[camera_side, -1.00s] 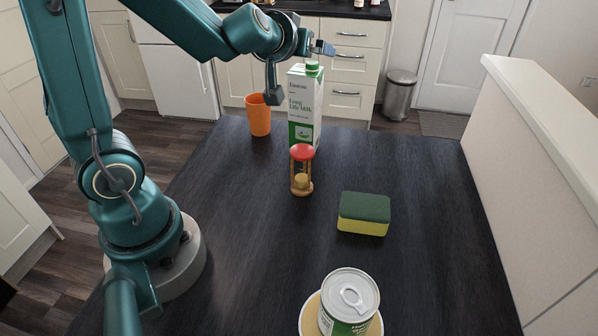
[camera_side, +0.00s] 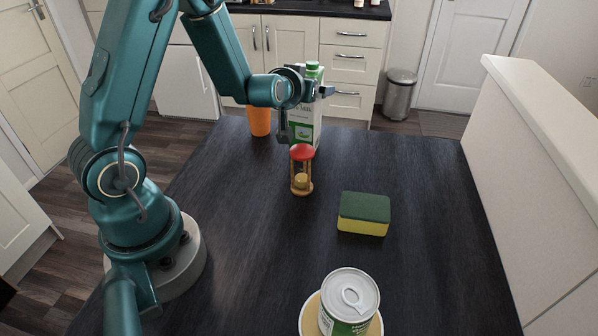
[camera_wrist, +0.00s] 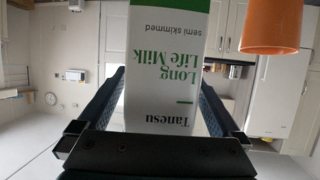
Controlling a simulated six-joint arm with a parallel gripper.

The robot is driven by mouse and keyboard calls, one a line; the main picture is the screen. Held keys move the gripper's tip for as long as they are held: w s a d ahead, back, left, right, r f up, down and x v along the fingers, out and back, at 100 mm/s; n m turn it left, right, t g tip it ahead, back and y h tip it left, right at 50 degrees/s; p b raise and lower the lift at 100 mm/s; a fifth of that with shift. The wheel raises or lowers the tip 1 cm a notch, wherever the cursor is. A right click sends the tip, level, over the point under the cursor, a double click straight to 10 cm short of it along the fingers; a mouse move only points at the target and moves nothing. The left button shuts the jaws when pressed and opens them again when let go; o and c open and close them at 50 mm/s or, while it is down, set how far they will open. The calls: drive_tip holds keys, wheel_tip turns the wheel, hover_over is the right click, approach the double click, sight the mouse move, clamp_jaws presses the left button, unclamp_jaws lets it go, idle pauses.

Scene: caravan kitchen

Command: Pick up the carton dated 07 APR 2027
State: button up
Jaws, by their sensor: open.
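The white and green milk carton (camera_side: 306,122) stands upright at the far end of the dark table. In the wrist view the carton (camera_wrist: 168,60) appears upside down, with "Tanesu Long Life Milk semi skimmed" on its face; no date can be read. My gripper (camera_side: 305,110) is open at the carton's upper part, with one finger on each side in the wrist view. Contact between fingers and carton cannot be told. My gripper partly covers the carton in the side view.
An orange cup (camera_side: 259,121) stands just left of the carton. A red-topped hourglass (camera_side: 302,170) stands close in front of it. A green and yellow sponge (camera_side: 364,213) lies nearer, and a can (camera_side: 349,300) sits on a plate (camera_side: 308,318) at the front. The table's right side is clear.

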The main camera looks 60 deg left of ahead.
drive_tip(key=shift+w+a+f, duration=0.25)
drive_tip(key=shift+w+a, duration=0.15)
drive_tip(key=shift+w, duration=0.05)
clamp_jaws()
drive_tip(key=shift+r, duration=0.1)
